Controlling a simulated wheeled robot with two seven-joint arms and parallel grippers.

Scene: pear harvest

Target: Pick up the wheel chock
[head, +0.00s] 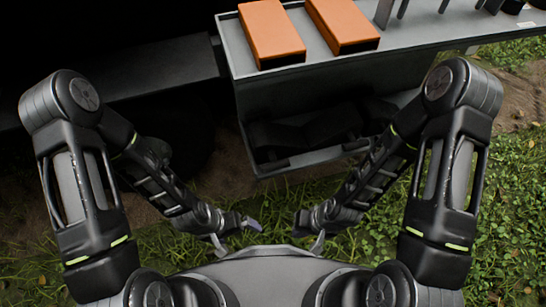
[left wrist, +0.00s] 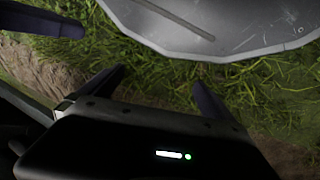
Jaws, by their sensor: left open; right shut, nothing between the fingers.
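I cannot single out a wheel chock with certainty. Dark, low shapes (head: 305,128) lie in the shaded lower compartment of the grey bench, and their outlines are hard to make out. My left gripper (head: 237,236) is open and empty, low over the grass in front of my base; its spread fingers also show in the left wrist view (left wrist: 155,90) with only grass and soil beyond. My right gripper (head: 308,234) is shut and empty, level with the left one and a little to its right. Both are apart from the bench, on the near side of it.
The grey bench (head: 240,60) stands ahead with two orange blocks (head: 270,32) (head: 342,22) on its top. Dark upright tools (head: 384,12) stand at its far right. A dark bar (head: 150,75) runs left from it. Grass (head: 510,190) is open at the right.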

